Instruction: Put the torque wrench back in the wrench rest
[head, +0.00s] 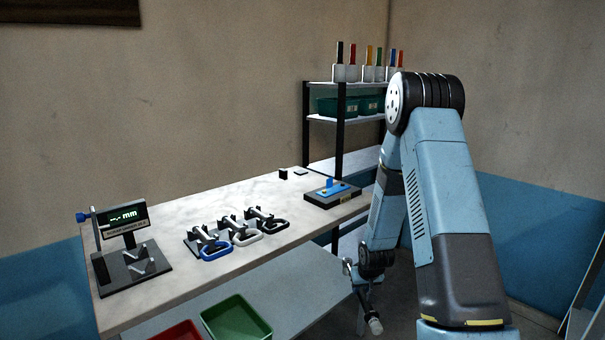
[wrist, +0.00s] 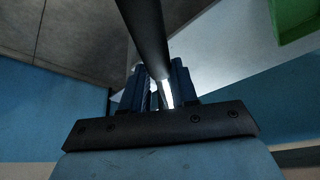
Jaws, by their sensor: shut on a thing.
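My gripper (wrist: 158,92) is shut on a dark, round bar, which I take to be the torque wrench (wrist: 146,32). In the wrist view the bar runs from the top edge down between the blue fingers, with a bright metal part at the fingers. In the head view my gripper (head: 364,290) hangs low beside the bench's right front, clear of the bench top. Much of the wrench is hidden or too small there. I cannot tell for sure which fixture is the wrench rest; a small black block (head: 283,174) stands at the bench's back edge.
The pale bench (head: 190,240) holds a gauge with a mm display (head: 125,219), several clamp-like tools (head: 240,232) and a dark block with a blue piece (head: 332,192). Red (head: 177,333) and green (head: 237,322) bins sit on the lower shelf. A rack (head: 341,130) stands behind.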

